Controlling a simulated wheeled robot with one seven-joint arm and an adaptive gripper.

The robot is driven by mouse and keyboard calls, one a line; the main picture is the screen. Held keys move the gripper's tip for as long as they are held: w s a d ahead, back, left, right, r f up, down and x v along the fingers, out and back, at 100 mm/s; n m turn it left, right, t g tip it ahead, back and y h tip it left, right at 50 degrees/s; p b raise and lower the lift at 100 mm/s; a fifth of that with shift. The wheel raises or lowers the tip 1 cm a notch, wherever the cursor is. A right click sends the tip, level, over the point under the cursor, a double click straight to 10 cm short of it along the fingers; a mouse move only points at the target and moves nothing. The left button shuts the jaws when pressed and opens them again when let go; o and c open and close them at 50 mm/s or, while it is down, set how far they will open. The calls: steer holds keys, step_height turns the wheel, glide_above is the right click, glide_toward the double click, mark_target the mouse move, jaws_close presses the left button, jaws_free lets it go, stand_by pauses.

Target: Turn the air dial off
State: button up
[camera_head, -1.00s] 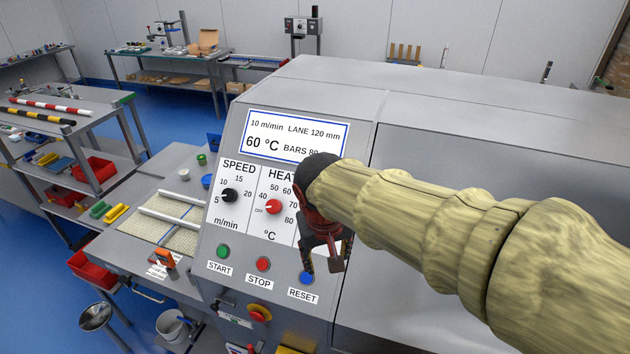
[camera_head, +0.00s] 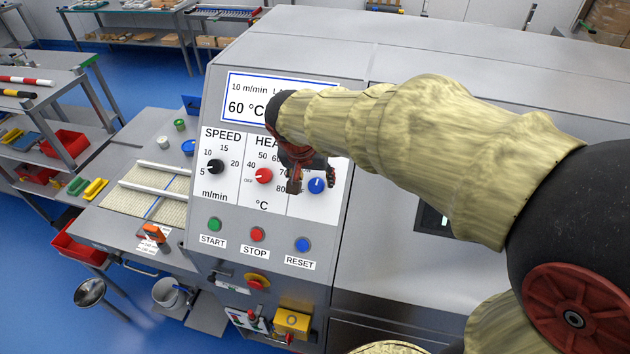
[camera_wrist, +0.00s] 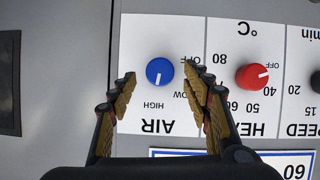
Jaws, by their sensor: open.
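The blue air dial (camera_head: 317,185) is on the right of the machine's sloped control panel. In the wrist view the air dial (camera_wrist: 159,71) shows upside down under my camera, with its white pointer line towards the HIGH mark (camera_wrist: 153,105). The OFF mark (camera_wrist: 190,60) is at its upper right there. My gripper (camera_head: 312,183) is open and in front of the dial. In the wrist view my gripper (camera_wrist: 159,76) has a fingertip on each side of the dial, with gaps between. How far the tips are from the panel is hard to tell.
The red heat dial (camera_head: 264,176) and black speed dial (camera_head: 216,167) are left of the air dial. Green start (camera_head: 215,224), red stop (camera_head: 257,234) and blue reset (camera_head: 303,245) buttons sit below. My arm covers part of the display (camera_head: 245,98).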

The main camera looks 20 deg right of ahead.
mark_target(317, 186)
steer(key=shift+x, duration=1.2)
steer(key=shift+c, duration=1.1)
steer(key=c, duration=0.9)
steer(key=shift+c, duration=0.2)
